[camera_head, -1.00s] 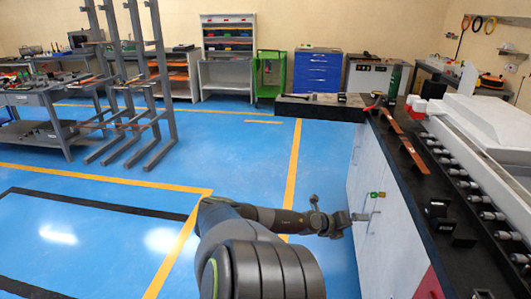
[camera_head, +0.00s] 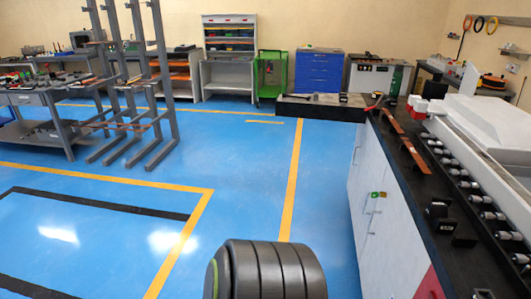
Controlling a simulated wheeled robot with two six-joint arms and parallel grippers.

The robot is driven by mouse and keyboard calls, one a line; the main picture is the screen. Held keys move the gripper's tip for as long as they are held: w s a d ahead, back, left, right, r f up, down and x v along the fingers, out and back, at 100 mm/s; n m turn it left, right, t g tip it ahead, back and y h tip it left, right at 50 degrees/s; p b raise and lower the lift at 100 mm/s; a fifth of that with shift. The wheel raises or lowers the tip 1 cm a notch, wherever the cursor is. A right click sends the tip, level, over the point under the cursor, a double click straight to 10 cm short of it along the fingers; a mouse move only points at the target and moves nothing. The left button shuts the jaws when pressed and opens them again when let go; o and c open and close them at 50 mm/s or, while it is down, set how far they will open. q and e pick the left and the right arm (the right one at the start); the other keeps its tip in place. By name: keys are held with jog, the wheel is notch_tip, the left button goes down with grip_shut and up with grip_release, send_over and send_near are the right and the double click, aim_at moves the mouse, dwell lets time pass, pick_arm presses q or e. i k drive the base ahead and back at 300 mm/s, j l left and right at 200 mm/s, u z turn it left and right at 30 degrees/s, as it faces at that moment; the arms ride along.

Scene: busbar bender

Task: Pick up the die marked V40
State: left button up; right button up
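No die can be read as V40 at this size. Two small black blocks, one upright (camera_head: 437,208) and one lower (camera_head: 465,237), sit near the front edge of the black countertop (camera_head: 415,182) at right, and could be dies. Neither gripper is in view. A dark ribbed part of one of my arms shows at the bottom centre, well left of the counter.
The counter has white cabinet doors (camera_head: 385,222) with small green and yellow items at the handles. A row of metal fittings (camera_head: 470,185) and a white machine (camera_head: 495,125) line its right side. Copper-coloured bars (camera_head: 413,152) lie farther back. Blue floor (camera_head: 225,170) is open at left.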

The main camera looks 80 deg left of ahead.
aim_at(343, 97)
jog(key=u, duration=2.2)
jog(key=i+j, duration=0.1)
jog(key=j, duration=0.75)
jog(key=i+j+u, duration=0.1)
jog(key=i+j, duration=0.25)
jog(key=i+j+u, duration=0.1)
jog(key=i+j, duration=0.2)
jog(key=i, duration=0.3)
jog(key=i+j+u, duration=0.1)
jog(key=i+j, duration=0.2)
jog(key=i, duration=0.15)
jog(key=i+u, duration=0.15)
jog(key=i, duration=0.4)
jog(key=i+l+u, duration=0.1)
jog(key=i, duration=0.5)
jog(key=i+l+u, duration=0.15)
jog(key=i, duration=0.4)
jog(key=i+j, duration=0.15)
jog(key=i, duration=0.75)
jog(key=i+j, duration=0.2)
jog(key=i, duration=0.7)
jog(key=i+z, duration=0.45)
jog(key=i+j+z, duration=0.1)
jog(key=i+z, duration=0.35)
jog(key=i, duration=0.15)
jog(key=i+j+z, duration=0.3)
jog(key=i+z, duration=0.15)
